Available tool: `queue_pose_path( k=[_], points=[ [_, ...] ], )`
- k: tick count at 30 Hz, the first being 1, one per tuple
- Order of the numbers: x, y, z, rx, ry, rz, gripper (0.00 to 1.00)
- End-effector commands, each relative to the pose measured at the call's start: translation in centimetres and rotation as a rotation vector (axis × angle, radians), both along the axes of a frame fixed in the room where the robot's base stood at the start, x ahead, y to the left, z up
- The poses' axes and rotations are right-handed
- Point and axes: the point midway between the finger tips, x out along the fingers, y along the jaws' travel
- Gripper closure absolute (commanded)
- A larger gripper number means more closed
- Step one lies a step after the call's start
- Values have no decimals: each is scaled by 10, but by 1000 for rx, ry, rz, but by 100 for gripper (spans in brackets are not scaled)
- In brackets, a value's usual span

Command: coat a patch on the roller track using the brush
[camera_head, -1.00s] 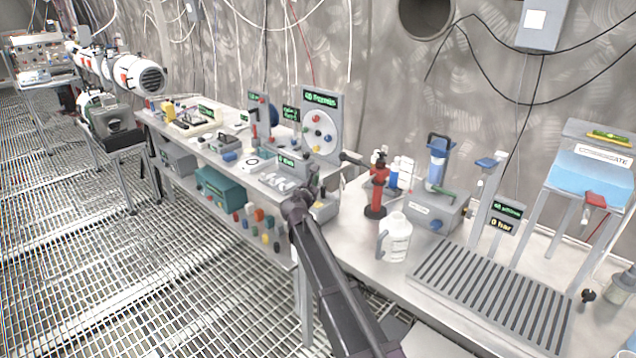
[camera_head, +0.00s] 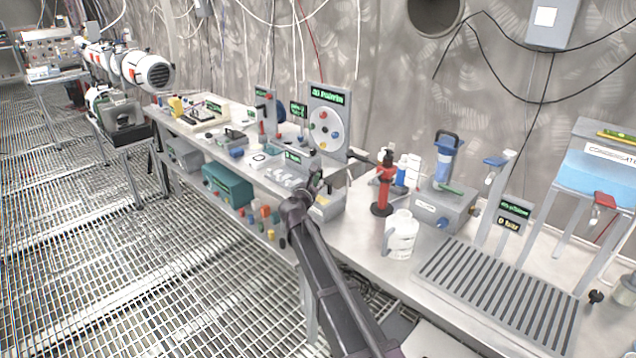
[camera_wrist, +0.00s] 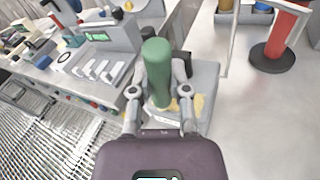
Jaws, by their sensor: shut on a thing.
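My gripper (camera_wrist: 158,88) is shut on an upright green handle (camera_wrist: 157,62), seen in the wrist view; I take it for the brush, and its lower end is mostly hidden by the fingers. Under and beside it is a grey box (camera_wrist: 208,80) with yellowish marks (camera_wrist: 199,104) on its near part. I cannot tell whether the brush touches it. In the head view, my arm hides most of the gripper, near the grey box (camera_head: 328,208) at the bench's front edge. No part is clearly recognisable as the roller track; a slatted grey rack (camera_head: 495,290) lies at the right.
A red stand (camera_head: 383,185) and a white jug (camera_head: 400,235) stand right of the arm. A tray with white pieces (camera_head: 288,178) and a dial panel (camera_head: 327,122) are behind it. Coloured bottles (camera_head: 262,217) sit on the lower shelf. The grating floor (camera_head: 150,280) at left is clear.

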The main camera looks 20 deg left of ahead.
Motion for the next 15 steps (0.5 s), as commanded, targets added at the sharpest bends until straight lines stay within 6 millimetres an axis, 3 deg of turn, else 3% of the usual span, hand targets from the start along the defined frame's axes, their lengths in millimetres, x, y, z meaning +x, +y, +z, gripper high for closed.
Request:
queue_pose_path(
  k=[15],
  points=[
    [-20,9,2,0,0,0,100]
  ],
)
